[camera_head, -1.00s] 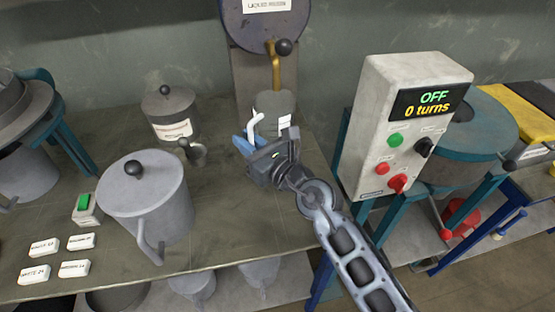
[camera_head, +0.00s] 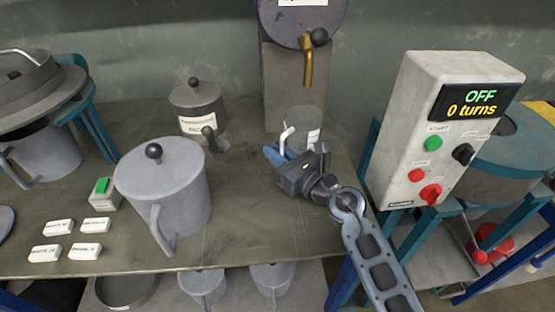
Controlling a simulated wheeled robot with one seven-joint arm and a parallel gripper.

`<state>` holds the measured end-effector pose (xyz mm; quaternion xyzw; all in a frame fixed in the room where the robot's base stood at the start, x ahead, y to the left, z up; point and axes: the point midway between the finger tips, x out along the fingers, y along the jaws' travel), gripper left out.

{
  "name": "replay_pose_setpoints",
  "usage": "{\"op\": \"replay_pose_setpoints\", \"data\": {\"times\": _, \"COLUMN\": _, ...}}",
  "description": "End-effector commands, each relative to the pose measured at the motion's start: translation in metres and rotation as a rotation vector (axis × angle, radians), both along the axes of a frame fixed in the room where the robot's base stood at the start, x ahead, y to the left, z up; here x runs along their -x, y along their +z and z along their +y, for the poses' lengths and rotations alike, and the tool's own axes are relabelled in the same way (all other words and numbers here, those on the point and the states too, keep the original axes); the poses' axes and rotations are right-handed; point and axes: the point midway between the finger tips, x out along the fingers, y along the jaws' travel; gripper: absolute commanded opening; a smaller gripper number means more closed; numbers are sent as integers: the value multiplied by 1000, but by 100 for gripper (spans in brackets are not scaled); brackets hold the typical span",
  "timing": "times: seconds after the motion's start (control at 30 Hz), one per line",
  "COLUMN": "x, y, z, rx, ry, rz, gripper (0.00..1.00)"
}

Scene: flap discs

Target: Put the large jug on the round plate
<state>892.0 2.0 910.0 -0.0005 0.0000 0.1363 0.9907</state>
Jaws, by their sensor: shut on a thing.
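A grey jug (camera_head: 304,121) with a pale handle and a white label stands below the brass tap, at the back of the bench. My gripper (camera_head: 277,153), with blue fingers, is at the near side of this jug and shut on its handle; the exact contact is partly hidden by the gripper. Whether the jug touches the bench is unclear. A round grey edge (camera_head: 5,222), possibly the round plate, is cut off at the left of the picture.
A big lidded grey pot (camera_head: 165,195) stands front left of my gripper. A control box (camera_head: 430,130) reading OFF, 0 turns, is right. White label blocks (camera_head: 96,225) lie front left.

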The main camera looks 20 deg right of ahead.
Motion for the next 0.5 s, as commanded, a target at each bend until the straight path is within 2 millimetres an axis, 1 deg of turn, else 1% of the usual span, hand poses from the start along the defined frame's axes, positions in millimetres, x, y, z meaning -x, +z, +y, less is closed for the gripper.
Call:
{"op": "replay_pose_setpoints", "data": {"times": 0.03, "x": 0, "y": -7, "z": 0, "rx": -1, "ry": 0, "rz": 0, "gripper": 0}}
{"op": "replay_pose_setpoints", "data": {"times": 0.07, "x": 0, "y": -8, "z": 0, "rx": -1, "ry": 0, "rz": 0, "gripper": 0}}
{"op": "replay_pose_setpoints", "data": {"times": 0.33, "x": 0, "y": -8, "z": 0, "rx": 1, "ry": 0, "rz": -1, "gripper": 0}}
{"op": "replay_pose_setpoints", "data": {"times": 0.47, "x": 0, "y": -11, "z": 0, "rx": 1, "ry": 0, "rz": -1, "gripper": 0}}
{"op": "replay_pose_setpoints", "data": {"times": 0.5, "x": 0, "y": -10, "z": 0, "rx": 1, "ry": 0, "rz": -1, "gripper": 19}}
